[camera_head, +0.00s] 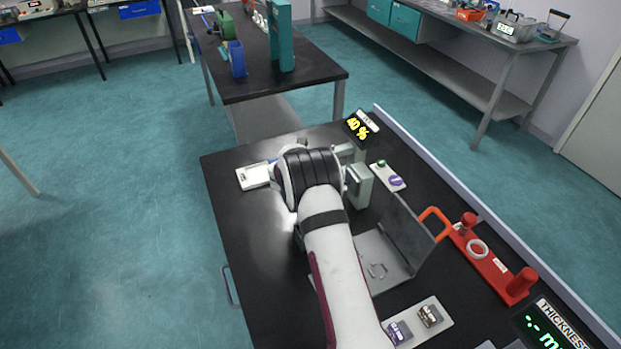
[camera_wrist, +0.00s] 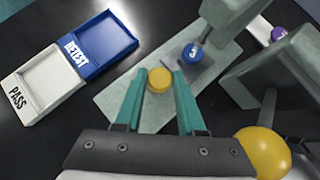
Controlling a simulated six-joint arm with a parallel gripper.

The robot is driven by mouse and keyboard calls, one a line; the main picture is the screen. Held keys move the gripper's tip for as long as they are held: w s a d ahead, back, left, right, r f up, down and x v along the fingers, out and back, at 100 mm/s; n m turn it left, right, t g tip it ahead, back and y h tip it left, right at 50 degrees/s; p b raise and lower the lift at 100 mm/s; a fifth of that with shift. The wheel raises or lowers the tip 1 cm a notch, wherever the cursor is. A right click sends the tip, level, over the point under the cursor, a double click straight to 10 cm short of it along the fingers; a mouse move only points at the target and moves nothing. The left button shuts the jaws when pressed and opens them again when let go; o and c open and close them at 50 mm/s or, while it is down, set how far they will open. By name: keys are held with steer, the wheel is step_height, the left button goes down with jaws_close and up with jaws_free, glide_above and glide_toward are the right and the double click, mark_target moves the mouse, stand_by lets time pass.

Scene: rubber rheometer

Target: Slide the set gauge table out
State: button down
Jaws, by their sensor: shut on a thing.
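The set gauge is a pale grey-green device. In the wrist view its base plate (camera_wrist: 112,98) lies under my gripper, with a grey metal table (camera_wrist: 209,67) carrying a blue disc (camera_wrist: 193,52) marked 3. A round yellow knob (camera_wrist: 160,79) is at the near side of the table. My gripper (camera_wrist: 159,75) has its teal fingers on either side of this knob and is shut on it. In the head view the gauge body (camera_head: 359,187) shows beside my arm, which hides the gripper, knob and table.
A white PASS tray (camera_wrist: 45,82) and a blue RETEST tray (camera_wrist: 97,46) lie left of the gauge. A large yellow ball (camera_wrist: 262,152) is close to the gripper's right. A hinged grey plate (camera_head: 398,237) and a red stand (camera_head: 492,262) are on the bench's right.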

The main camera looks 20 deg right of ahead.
stand_by(0.3)
steer(key=a, duration=1.1)
steer(key=shift+a, duration=0.3)
steer(key=c, duration=0.8)
jaws_free()
steer(key=v, duration=1.5)
steer(key=shift+s+a+r, duration=0.15)
steer(key=shift+s+r, duration=0.05)
steer(key=shift+r, duration=0.1)
